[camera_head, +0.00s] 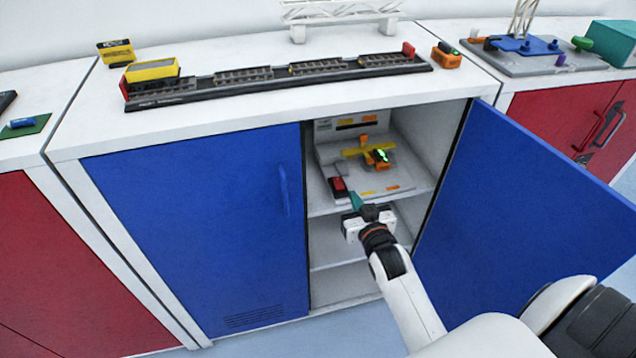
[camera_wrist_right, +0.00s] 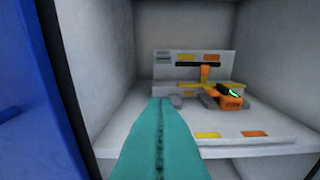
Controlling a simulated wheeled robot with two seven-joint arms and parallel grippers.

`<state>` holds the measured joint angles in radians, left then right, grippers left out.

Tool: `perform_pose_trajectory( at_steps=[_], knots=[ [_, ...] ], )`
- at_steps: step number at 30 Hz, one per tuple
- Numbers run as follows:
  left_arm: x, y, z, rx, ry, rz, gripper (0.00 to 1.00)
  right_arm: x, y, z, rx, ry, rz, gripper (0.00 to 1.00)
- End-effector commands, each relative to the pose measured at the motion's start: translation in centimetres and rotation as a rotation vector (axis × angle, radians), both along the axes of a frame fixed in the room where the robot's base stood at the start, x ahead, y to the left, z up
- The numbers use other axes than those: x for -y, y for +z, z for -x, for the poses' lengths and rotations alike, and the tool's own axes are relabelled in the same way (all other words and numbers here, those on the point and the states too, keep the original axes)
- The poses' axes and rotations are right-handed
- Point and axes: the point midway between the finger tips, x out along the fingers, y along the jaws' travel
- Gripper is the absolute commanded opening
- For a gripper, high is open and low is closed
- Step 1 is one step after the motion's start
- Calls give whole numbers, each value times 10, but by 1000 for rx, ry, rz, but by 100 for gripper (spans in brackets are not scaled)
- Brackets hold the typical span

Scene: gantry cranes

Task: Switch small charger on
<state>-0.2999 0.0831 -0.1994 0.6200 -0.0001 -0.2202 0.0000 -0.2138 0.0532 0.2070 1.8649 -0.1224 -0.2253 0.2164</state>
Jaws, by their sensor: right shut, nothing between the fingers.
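The small charger (camera_head: 383,184) is a grey-white base with a raised back panel on the top shelf inside the open cabinet. A red switch (camera_head: 339,187) sits at its front left; in the right wrist view I cannot make it out behind the fingers. An orange piece with a green light (camera_head: 380,158) sits on the charger, and it also shows in the right wrist view (camera_wrist_right: 229,99). My right gripper (camera_head: 356,200), with teal fingers, is shut and empty in front of the charger, just below the red switch; contact cannot be told. My left gripper is not in view.
The right blue door (camera_head: 540,190) stands open beside my right arm; the left blue door (camera_head: 195,230) is shut. Lower shelves (camera_head: 340,250) look empty. A track with a yellow wagon (camera_head: 152,71) and an orange block (camera_head: 446,56) are on the cabinet top.

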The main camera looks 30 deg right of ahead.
Motion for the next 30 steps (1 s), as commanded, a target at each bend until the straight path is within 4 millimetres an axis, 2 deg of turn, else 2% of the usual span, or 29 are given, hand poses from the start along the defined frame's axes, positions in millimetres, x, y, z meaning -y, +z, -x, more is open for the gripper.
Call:
perform_pose_trajectory(
  at_steps=[3,12,16,20,30],
  knots=[
    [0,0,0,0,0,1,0,3,11,0,22,-6,3,0],
    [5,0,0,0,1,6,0,2,10,-1,21,-5,3,0],
    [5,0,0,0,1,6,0,4,10,-8,22,-4,4,0],
    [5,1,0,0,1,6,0,9,9,-28,23,-4,4,0],
    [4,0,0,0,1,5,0,26,1,-98,22,-5,4,0]
  ],
)
